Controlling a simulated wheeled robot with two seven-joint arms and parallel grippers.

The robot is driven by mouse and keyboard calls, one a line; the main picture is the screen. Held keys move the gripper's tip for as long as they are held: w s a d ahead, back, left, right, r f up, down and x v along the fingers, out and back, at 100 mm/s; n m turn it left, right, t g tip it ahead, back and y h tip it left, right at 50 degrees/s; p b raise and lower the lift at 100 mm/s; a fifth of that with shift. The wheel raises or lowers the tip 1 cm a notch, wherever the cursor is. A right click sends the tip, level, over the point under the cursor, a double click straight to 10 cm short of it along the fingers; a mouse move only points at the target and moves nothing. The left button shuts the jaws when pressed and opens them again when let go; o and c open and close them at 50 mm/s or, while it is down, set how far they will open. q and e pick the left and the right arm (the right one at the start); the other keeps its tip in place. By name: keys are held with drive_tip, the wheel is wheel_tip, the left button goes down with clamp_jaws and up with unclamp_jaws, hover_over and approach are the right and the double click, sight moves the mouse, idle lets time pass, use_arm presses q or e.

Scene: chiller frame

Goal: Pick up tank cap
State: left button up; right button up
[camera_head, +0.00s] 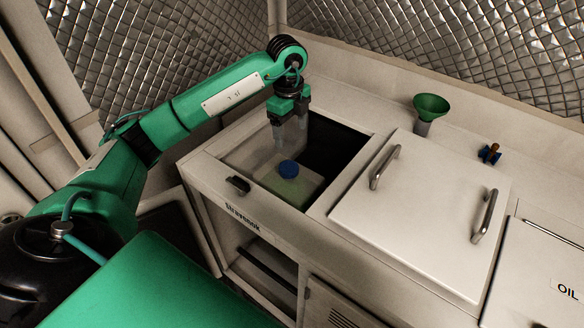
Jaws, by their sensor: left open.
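The tank sits inside an open compartment of the white chiller frame (215,172). My left gripper (290,138) points down over the compartment, above and apart from the cap in the picture. Its jaws are open, with nothing between them. The lower part of the tank is hidden by the compartment's front wall. My right gripper is not in view.
A white lid with two metal handles (385,167) lies right of the opening. A black latch (238,185) sits on the front rim.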

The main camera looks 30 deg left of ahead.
use_arm(q)
drive_tip(key=a, duration=0.1)
drive_tip(key=p, duration=0.3)
hover_over(289, 167)
drive_tip(key=shift+y, duration=0.3)
wheel_tip(289, 167, down, 8)
drive_tip(key=shift+s+a+r, duration=0.1)
drive_tip(key=shift+s+a, duration=0.05)
drive_tip(key=shift+f+p, duration=0.45)
wheel_tip(289, 167, down, 4)
drive_tip(key=shift+p, duration=1.15)
drive_tip(key=shift+f, duration=0.3)
drive_tip(key=c, duration=1)
drive_tip(key=shift+r, duration=0.1)
